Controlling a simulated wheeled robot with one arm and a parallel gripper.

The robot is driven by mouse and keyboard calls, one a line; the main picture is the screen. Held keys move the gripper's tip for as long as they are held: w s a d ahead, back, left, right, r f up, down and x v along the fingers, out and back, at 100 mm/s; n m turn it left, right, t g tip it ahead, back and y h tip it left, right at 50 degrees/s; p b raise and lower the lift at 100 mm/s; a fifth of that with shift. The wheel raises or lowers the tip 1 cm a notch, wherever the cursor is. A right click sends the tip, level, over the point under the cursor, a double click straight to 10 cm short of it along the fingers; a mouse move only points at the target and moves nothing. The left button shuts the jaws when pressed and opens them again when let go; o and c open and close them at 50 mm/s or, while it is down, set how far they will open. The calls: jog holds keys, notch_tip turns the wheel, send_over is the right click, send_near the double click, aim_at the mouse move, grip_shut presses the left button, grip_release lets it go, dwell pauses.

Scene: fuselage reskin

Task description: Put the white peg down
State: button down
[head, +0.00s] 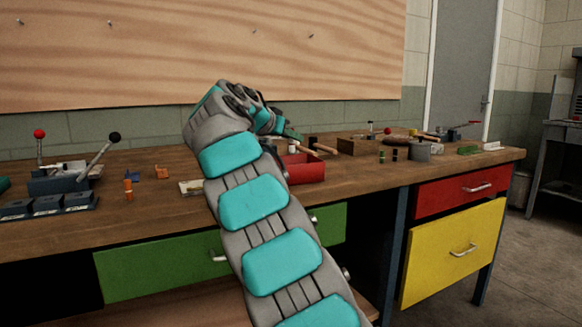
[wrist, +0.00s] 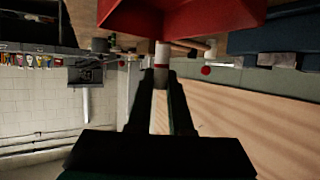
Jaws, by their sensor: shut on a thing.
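The white peg (wrist: 161,55) is between the fingertips of my gripper (wrist: 161,78) in the wrist view. A red band shows on it near the fingertips. My gripper is shut on it. In the head view my gripper (head: 290,134) is above the workbench, near the red open box (head: 306,173), and my own arm hides part of the box. The box also shows close to the peg in the wrist view (wrist: 185,14). I cannot tell whether the peg touches the box or the bench.
The wooden workbench (head: 165,205) has a lever fixture (head: 65,178) and orange parts (head: 161,173) at left. A hammer (head: 325,147), green-black pegs (head: 394,154) and a grey container (head: 420,151) are at right. Bare bench shows in front of these.

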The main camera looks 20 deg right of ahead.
jog(key=shift+f, duration=3.5)
jog(key=shift+f+b, duration=0.15)
jog(key=shift+b, duration=0.25)
jog(key=c, duration=1.1)
grip_release()
jog(key=shift+r, duration=0.25)
jog(key=v, duration=1.2)
jog(key=shift+b, duration=0.3)
